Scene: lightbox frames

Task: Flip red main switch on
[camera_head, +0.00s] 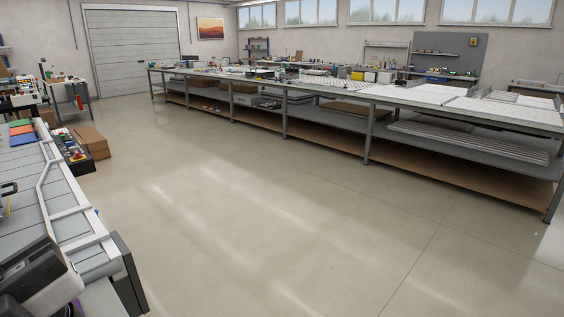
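A dark control panel (72,151) with several small coloured parts, some red, sits at the right side of the machine on the left. The parts are too small to tell which one is the red main switch, or its position. My gripper is not clearly visible. A dark and light grey rounded body fills the bottom left corner; I cannot tell whether it is part of my arm, and no fingertips show there.
The grey slatted machine bed (35,205) with a pale rail runs along the left edge. Cardboard boxes (92,142) stand on the floor behind the panel. A long workbench (365,95) crosses the back and right. The pale floor (270,220) between is clear.

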